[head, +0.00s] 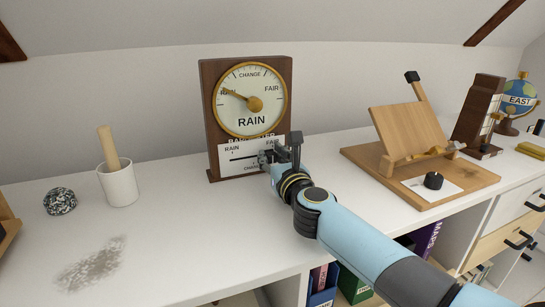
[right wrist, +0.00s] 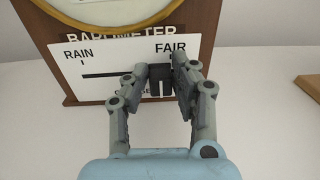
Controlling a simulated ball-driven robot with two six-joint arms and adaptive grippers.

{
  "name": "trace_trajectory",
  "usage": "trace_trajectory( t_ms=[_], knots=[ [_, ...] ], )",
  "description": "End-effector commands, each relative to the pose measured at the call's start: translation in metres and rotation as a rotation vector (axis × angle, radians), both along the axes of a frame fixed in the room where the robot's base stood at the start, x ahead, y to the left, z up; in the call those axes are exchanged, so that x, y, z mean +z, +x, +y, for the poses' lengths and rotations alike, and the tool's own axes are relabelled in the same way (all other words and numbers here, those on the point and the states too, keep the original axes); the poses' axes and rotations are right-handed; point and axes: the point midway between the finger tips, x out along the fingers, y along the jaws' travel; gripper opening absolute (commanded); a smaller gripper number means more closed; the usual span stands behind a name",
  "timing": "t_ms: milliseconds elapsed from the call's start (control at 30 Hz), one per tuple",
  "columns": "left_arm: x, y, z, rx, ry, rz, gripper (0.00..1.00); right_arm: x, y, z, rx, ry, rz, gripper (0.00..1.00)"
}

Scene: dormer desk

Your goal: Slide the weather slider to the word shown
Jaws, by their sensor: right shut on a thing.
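The wooden barometer (head: 205,120) stands upright on the white desk, its dial needle pointing at RAIN and the word RAIN printed on the dial face. Below the dial is the white slider plate (head: 231,168), marked RAIN at left and FAIR at right, with a dark horizontal slot. In the right wrist view the plate (right wrist: 75,72) shows the black slider knob (right wrist: 160,82) near the FAIR end. My right gripper (head: 270,157) is at the plate, its fingers shut on the knob. The plate's lower word is partly covered. My left gripper is out of view.
A wooden stand (head: 405,140) with a black knob (head: 433,180) is at right.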

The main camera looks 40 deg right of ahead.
Motion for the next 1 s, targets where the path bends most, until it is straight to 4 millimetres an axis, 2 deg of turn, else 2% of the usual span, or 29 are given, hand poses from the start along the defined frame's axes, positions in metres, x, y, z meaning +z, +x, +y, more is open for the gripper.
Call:
trace_trajectory(
  t_ms=[333,433,800,1000],
  knots=[
    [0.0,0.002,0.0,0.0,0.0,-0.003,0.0,0.0,0.0,0.0,0.0,0.001,0.0,0.0],
    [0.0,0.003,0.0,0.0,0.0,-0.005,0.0,-0.001,0.001,0.006,0.0,0.004,0.0,0.0],
    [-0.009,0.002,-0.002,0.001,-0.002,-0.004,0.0,-0.003,0.019,0.081,0.0,0.008,0.001,0.0],
    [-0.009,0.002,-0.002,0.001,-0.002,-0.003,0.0,-0.001,0.021,0.091,0.001,0.003,0.001,0.0]
  ],
)
